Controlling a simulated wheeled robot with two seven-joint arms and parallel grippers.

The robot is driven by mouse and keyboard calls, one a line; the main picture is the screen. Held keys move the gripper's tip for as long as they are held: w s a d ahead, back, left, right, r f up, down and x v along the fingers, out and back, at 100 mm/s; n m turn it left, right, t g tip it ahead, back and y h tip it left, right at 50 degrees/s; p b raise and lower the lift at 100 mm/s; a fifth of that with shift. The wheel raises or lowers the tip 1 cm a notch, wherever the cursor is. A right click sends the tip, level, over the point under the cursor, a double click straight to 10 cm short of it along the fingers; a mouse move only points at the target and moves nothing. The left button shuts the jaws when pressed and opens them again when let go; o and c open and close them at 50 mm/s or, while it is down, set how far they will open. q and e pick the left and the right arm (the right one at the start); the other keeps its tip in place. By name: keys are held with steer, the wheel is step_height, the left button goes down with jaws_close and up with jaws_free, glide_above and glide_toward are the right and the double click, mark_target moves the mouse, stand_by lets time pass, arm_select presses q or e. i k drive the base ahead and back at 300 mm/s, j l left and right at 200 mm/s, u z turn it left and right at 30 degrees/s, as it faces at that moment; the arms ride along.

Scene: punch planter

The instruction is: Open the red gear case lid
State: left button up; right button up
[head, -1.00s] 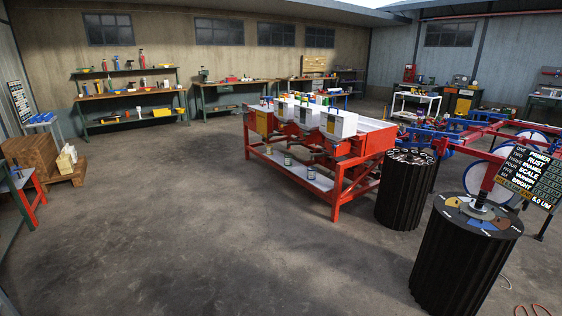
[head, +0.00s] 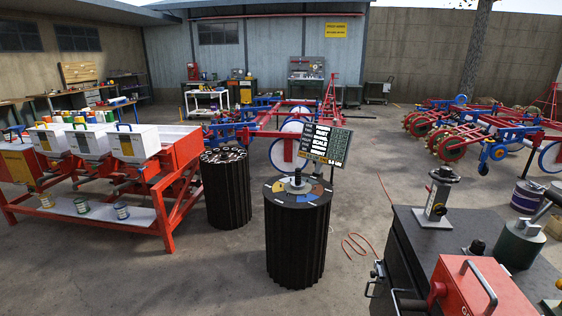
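The red gear case (head: 470,297) stands at the bottom right on a dark bench, cut off by the lower picture edge. The lid looks shut, though the lower part of the case is out of view. A red round part sits at its left side. Neither of my grippers is in view.
The dark bench (head: 408,222) also holds a grey post tool (head: 437,205) and a green cylinder (head: 518,243). Black ribbed drums (head: 296,240) stand left of it. A red hose (head: 355,243) lies on the floor.

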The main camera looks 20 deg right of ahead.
mark_target(486, 286)
steer(key=i+z, duration=0.15)
steer(key=z, duration=0.3)
steer(key=i+z, duration=0.15)
steer(key=z, duration=0.3)
steer(key=i+z, duration=0.15)
steer(key=z, duration=0.3)
steer(key=i+j+z, duration=0.1)
steer(key=z, duration=0.35)
steer(key=i+j+z, duration=0.1)
steer(key=z, duration=0.35)
steer(key=i+j+z, duration=0.1)
steer(key=j+z, duration=0.15)
steer(key=z, duration=0.25)
steer(key=j+z, duration=0.2)
steer(key=z, duration=0.25)
